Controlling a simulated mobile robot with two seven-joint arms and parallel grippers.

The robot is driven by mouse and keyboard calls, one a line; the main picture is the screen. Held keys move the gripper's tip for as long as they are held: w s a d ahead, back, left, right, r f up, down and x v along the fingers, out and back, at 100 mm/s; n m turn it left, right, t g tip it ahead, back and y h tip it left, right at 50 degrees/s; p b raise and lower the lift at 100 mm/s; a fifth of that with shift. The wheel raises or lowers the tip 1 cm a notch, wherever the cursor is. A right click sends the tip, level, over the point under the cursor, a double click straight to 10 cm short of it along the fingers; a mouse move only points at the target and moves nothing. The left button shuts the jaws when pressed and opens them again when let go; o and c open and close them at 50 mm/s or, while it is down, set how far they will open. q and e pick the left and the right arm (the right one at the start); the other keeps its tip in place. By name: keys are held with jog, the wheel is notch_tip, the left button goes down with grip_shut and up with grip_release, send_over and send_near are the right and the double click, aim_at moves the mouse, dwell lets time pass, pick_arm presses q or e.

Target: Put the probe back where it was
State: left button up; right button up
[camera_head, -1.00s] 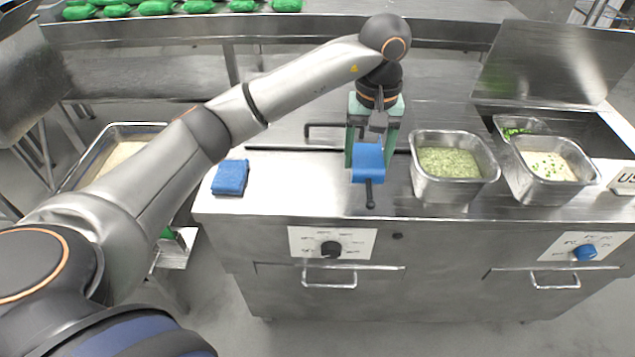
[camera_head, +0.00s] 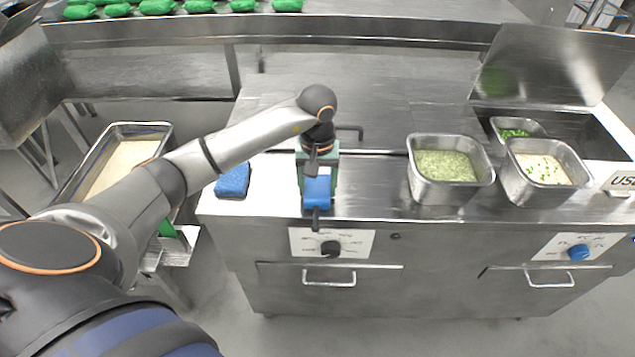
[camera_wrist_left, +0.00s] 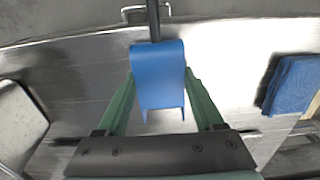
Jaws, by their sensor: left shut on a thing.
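The probe is a blue body (camera_head: 317,191) with a thin dark rod (camera_head: 316,220). My left gripper (camera_head: 317,180), with green fingers, is shut on the blue body above the left part of the steel counter. The rod points towards the counter's front edge. In the left wrist view the blue body (camera_wrist_left: 158,65) sits between the green fingers, with the dark rod (camera_wrist_left: 153,20) pointing to the top of the picture. Whether the probe touches the counter is unclear. My right gripper is not in view.
Steel pans of green food (camera_head: 412,180) and white food (camera_head: 510,185) stand to the right. A low tray (camera_head: 70,190) is at far left. Counter between gripper and green pan is clear.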

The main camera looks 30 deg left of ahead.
aim_at(318, 186)
pick_arm(q)
jog(key=o, duration=0.9)
jog(key=shift+f, duration=0.1)
jog(key=o, duration=0.5)
jog(key=shift+c, duration=0.2)
jog(key=shift+r, duration=0.2)
notch_tip(318, 186, up, 12)
jog(key=b, duration=0.1)
